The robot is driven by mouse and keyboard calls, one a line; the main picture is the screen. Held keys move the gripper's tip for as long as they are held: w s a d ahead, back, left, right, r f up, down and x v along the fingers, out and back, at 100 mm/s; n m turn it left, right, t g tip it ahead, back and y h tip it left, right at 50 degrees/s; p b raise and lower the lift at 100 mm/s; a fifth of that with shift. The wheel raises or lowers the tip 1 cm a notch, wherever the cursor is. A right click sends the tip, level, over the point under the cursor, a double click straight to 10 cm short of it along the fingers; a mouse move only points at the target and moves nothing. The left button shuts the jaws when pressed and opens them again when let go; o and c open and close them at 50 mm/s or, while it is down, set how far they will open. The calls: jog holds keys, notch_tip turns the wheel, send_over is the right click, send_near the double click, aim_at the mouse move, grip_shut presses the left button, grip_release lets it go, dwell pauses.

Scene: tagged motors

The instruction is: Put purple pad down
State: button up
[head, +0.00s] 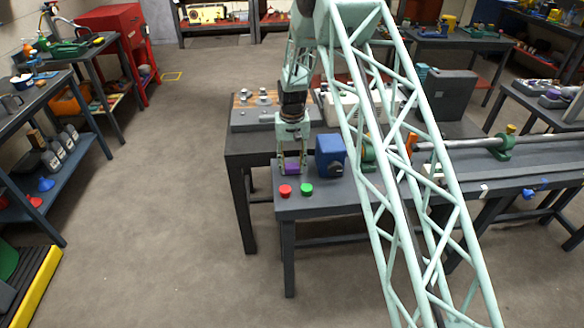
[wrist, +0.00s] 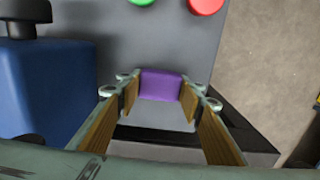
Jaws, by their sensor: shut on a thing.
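The purple pad (head: 292,168) is between the fingertips of my gripper (head: 292,170), at the near left corner of the grey workbench (head: 320,204). In the wrist view the purple pad (wrist: 161,83) spans the space between the two finger tips of my gripper (wrist: 160,90), which is shut on it. My gripper points down. I cannot tell whether the pad touches the bench top or hangs just above it.
A blue motor (head: 330,157) stands close to the right of my gripper; it fills the left of the wrist view (wrist: 45,95). A red button (head: 285,190) and a green button (head: 307,188) lie in front. A plate with metal knobs (head: 250,116) sits behind.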

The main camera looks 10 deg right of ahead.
aim_at(292, 166)
jog(key=shift+f, duration=0.15)
jog(key=o, duration=1)
notch_tip(292, 166, up, 12)
jog(key=shift+r+p, duration=0.2)
jog(key=shift+p, duration=0.3)
dwell(0.7)
